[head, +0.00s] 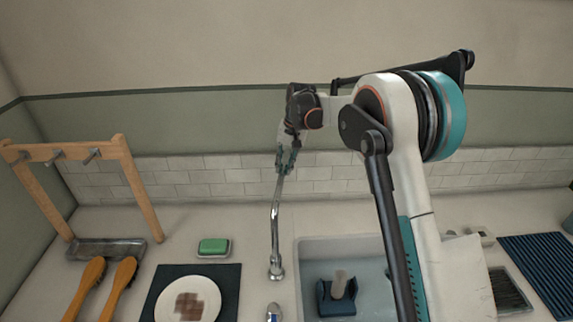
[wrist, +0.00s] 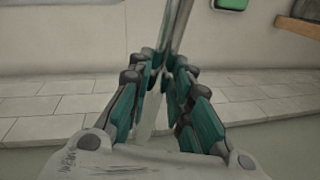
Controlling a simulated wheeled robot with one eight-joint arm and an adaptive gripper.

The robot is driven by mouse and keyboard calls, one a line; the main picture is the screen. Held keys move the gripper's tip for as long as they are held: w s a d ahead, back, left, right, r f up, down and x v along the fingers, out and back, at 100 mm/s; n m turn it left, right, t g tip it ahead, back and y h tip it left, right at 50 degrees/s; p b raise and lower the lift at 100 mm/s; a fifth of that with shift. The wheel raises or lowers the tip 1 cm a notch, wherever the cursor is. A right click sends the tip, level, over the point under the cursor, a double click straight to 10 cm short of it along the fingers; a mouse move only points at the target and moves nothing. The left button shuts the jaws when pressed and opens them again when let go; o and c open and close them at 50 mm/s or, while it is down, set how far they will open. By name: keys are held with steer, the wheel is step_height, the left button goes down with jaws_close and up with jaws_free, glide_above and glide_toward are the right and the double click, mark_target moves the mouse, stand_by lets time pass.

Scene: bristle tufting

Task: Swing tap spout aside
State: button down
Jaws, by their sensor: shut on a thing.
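The chrome tap spout (head: 275,215) rises from its base on the counter at the left edge of the sink, and its far end reaches back toward the tiled wall. My gripper (head: 286,160) is shut on the spout near that far end. In the wrist view the teal-padded fingers of my gripper (wrist: 160,85) close around the spout (wrist: 178,28), which runs up out of the picture between them. The spout is turned away from the basin, over the counter and toward the wall. The fingers hide the very tip of the spout.
The sink (head: 308,255) holds a dark blue holder (head: 336,303). Left of the tap are a green soap on a dish (head: 214,246), a stained plate (head: 205,305) on a dark mat, two wooden brushes (head: 93,272) and a wooden rack (head: 135,185). A dark ribbed mat (head: 540,262) lies far right.

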steer(key=shift+a, duration=0.15)
steer(key=c, duration=1.7)
jaws_free()
steer(key=shift+o, duration=1.2)
steer(key=shift+a, duration=0.15)
steer(key=shift+r, duration=0.1)
step_height(320, 180, up, 12)
steer(key=d, duration=0.2)
steer(key=shift+s+d+f, duration=0.15)
steer(key=shift+d+f, duration=0.05)
steer(key=shift+d, duration=0.05)
